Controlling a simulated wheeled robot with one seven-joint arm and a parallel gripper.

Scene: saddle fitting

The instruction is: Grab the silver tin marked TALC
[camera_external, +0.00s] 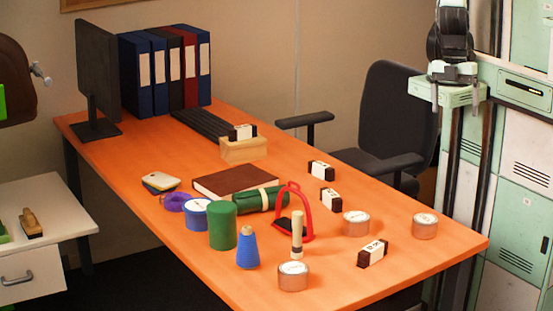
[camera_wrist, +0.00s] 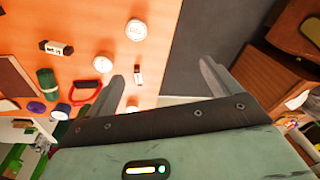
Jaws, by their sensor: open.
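Three silver tins with pale lids stand on the orange desk in the outside view: one near the front edge (camera_external: 293,277), one in the middle right (camera_external: 356,224) and one near the right corner (camera_external: 425,226). Their lid marks are too small to read, so I cannot tell which says TALC. My gripper (camera_wrist: 161,70) is open and empty, off the desk's right end in the outside view (camera_external: 456,104).
Dark-and-white blocks (camera_external: 373,253) lie between and behind the tins. A red stirrup-shaped item (camera_external: 306,213), wooden-handled tool (camera_external: 297,235), blue cone (camera_external: 247,250) and green cylinder (camera_external: 223,226) crowd the middle. A black chair (camera_external: 392,125) stands behind the desk (camera_external: 440,255).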

